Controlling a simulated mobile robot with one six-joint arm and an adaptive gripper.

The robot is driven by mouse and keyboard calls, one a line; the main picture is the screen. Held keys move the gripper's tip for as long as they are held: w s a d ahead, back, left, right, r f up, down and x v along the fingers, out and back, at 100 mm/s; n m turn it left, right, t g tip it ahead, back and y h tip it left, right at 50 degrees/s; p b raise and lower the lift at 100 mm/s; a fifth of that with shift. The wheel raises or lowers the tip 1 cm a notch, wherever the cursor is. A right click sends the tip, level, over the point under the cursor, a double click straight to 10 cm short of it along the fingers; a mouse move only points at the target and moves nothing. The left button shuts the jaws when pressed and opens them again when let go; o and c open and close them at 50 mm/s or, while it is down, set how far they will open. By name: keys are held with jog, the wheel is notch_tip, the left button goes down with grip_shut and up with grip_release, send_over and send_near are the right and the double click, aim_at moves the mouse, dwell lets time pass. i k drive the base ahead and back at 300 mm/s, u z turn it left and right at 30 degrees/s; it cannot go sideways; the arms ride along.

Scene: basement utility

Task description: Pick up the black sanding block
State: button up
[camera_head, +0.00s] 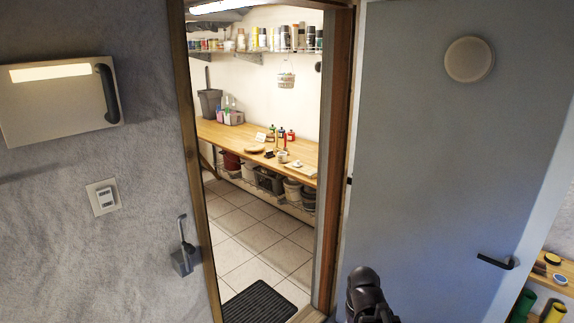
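A small dark block-like thing (269,154) lies on the wooden workbench (228,133) in the room beyond the doorway. It may be the black sanding block, but it is too small to be sure. It lies among small items, near a light round cup-like thing (282,157) and a flat tan round piece (254,149). A dark part of my arm rises at the bottom, right of the doorway. No gripper fingers can be made out, and the bench is far from my arm.
The open doorway shows a tiled floor (250,240) and a black mat (259,302) at the threshold. A grey door (440,160) stands at right, a wall with a switch (103,197) at left. Bottles (282,133) stand on the bench; bins (268,180) sit below.

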aim_at(269, 154)
jog(key=i, duration=2.95)
jog(key=u, duration=1.35)
jog(key=i, duration=0.65)
jog(key=z, duration=0.2)
